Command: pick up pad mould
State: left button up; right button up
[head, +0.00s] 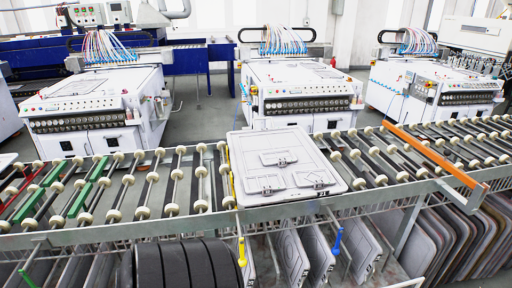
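A pad mould (305,180), a flat light-grey plate with rounded corners and raised outlined panels, lies flat on the roller conveyor (165,187) near the middle of the head view. More plates that look like moulds stand on edge in the rack under the conveyor, such as one light plate (291,257). Which plate is the task's pad mould I cannot tell for certain. Neither of my grippers shows in the head view.
An orange bar (435,156) crosses the conveyor at the right. Blue (338,241) and yellow (241,252) handles hang at its front edge. Dark round rolls (190,266) sit below. White machines (300,95) with hose bundles stand behind. Rollers left of the plate are bare.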

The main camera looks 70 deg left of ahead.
aim_at(317, 178)
jog(key=u, duration=1.85)
